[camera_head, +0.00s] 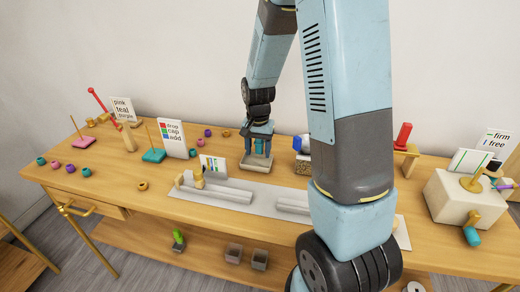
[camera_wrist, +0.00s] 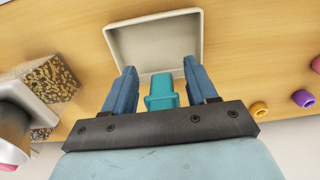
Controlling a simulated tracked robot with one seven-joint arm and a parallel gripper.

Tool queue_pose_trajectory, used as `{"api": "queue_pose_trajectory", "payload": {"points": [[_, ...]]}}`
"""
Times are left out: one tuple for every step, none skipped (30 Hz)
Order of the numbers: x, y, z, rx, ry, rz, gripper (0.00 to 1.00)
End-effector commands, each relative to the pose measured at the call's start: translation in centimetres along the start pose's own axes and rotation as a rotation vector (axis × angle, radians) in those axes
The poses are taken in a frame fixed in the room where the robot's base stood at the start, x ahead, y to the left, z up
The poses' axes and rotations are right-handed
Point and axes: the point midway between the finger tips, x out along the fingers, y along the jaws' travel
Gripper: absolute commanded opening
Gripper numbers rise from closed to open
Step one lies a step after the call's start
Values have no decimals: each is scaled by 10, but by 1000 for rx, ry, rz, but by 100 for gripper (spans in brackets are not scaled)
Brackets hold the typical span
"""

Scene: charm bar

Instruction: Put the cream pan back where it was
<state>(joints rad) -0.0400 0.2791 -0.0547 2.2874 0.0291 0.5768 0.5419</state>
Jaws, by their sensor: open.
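The cream pan (camera_head: 256,167), a shallow square tray, lies on the table below my gripper (camera_head: 259,148) in the head view. In the wrist view, the cream pan (camera_wrist: 155,38) is at the top centre and looks empty. Its teal handle (camera_wrist: 161,92) sticks up between the two blue fingers of my gripper (camera_wrist: 159,78). The fingers are apart, with a visible gap on each side of the handle. My gripper hides part of the pan in the head view.
A speckled block (camera_head: 304,164) stands right of the pan; it also shows in the wrist view (camera_wrist: 55,78). A pale strip (camera_head: 255,198) with rails lies in front. A drop-cap-add card (camera_head: 173,138) and a teal-based peg (camera_head: 153,155) stand left. Small coloured rings lie around them.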

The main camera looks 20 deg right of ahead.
Motion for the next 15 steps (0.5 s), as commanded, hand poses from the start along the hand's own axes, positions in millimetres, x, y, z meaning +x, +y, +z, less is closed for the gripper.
{"api": "queue_pose_trajectory", "payload": {"points": [[0, 0, 0, 0, 0, 0, 57], [0, 0, 0, 0, 0, 0, 57], [-1, 0, 0, 0, 0, 0, 57], [-2, 0, 0, 0, 1, -1, 57], [-4, 0, 0, 0, 1, -1, 57], [-7, 0, 0, 0, 3, -2, 57], [-10, 0, -1, 0, 3, -2, 57], [-13, 0, -1, 0, 3, -2, 57], [-19, -1, -1, 0, 3, -2, 57], [-24, -1, -1, 0, 4, -3, 57], [-29, -1, -1, 0, 4, -3, 57], [-37, -1, -1, 0, 5, -4, 57], [-42, -1, -1, 0, 4, -3, 57], [-49, -1, -1, 0, 5, -4, 57], [-57, -1, -1, 0, 4, -3, 57]]}}
